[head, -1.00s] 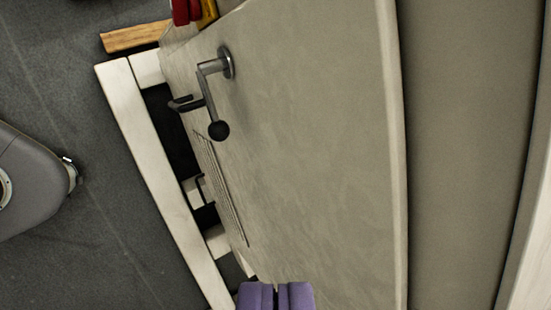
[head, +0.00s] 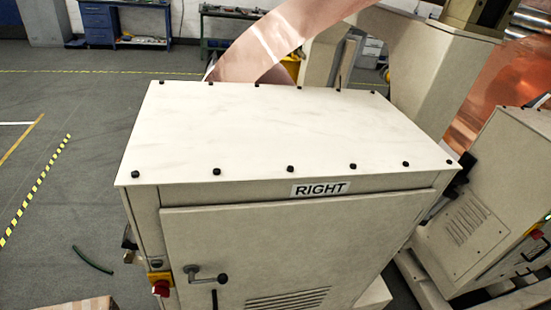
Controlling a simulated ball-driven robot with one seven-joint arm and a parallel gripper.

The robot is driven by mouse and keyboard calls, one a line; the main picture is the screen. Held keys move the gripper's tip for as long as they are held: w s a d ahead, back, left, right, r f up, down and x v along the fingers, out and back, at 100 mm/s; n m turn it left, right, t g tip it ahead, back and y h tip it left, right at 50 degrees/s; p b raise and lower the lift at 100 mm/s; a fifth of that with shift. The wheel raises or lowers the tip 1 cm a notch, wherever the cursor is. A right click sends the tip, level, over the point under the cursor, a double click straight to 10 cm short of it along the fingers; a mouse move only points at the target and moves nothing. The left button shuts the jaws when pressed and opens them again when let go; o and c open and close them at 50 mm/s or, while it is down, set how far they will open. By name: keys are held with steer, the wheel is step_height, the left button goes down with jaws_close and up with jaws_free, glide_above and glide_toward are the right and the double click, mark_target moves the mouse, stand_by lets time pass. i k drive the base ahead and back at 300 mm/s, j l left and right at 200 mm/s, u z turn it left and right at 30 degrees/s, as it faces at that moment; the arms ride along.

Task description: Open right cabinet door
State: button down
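The cabinet labelled RIGHT (head: 320,188) stands in front of me, with its pale flat top (head: 270,125) edged by several black knobs. Its front door (head: 300,245) is pale grey and looks shut in its frame. The metal door handle (head: 205,276), a lever ending in a dark ball, is near the door's left edge, low in the view. The lower part of the door is cut off by the bottom of the picture. My gripper is not in view.
A red and yellow switch (head: 160,284) sits on the cabinet left of the handle. Another cabinet with vents (head: 470,225) stands close on the right. Copper foil (head: 265,45) runs behind. Grey floor on the left is mostly free, with a dark green hose piece (head: 92,260).

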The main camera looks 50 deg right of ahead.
mark_target(319, 253)
steer(key=k+l+z, duration=0.1)
steer(key=k+z, duration=0.35)
steer(key=k+l+z, duration=0.3)
steer(key=k+z, duration=0.15)
steer(key=k, duration=0.1)
